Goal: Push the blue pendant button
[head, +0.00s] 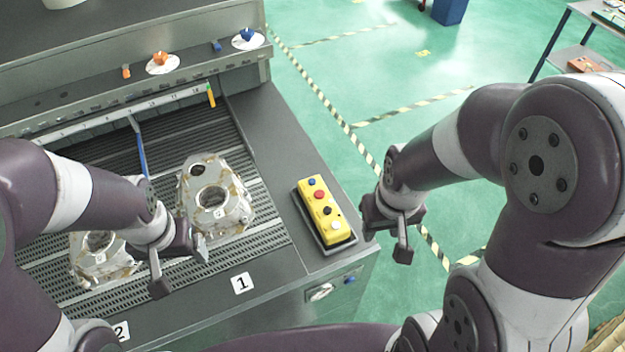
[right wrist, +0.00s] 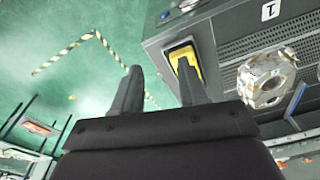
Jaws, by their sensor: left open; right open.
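The yellow pendant (head: 323,204) lies in a dark holder at the right end of the grey bench. Its blue button (head: 312,182) is at the far end, with red, black and white buttons nearer me. My right gripper (head: 386,240) is open and empty, to the right of the pendant, past the bench edge and apart from it. In the right wrist view the pendant (right wrist: 188,57) shows partly behind one finger of the right gripper (right wrist: 158,67); the blue button cannot be made out there. My left gripper (head: 181,270) is open and empty above the slatted bench.
Two aluminium castings lie on the slats, one (head: 228,192) in the middle and one (head: 85,262) partly behind my left arm. A back ledge carries orange and blue knobs (head: 161,58). Green floor with striped tape (head: 345,125) is open to the right.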

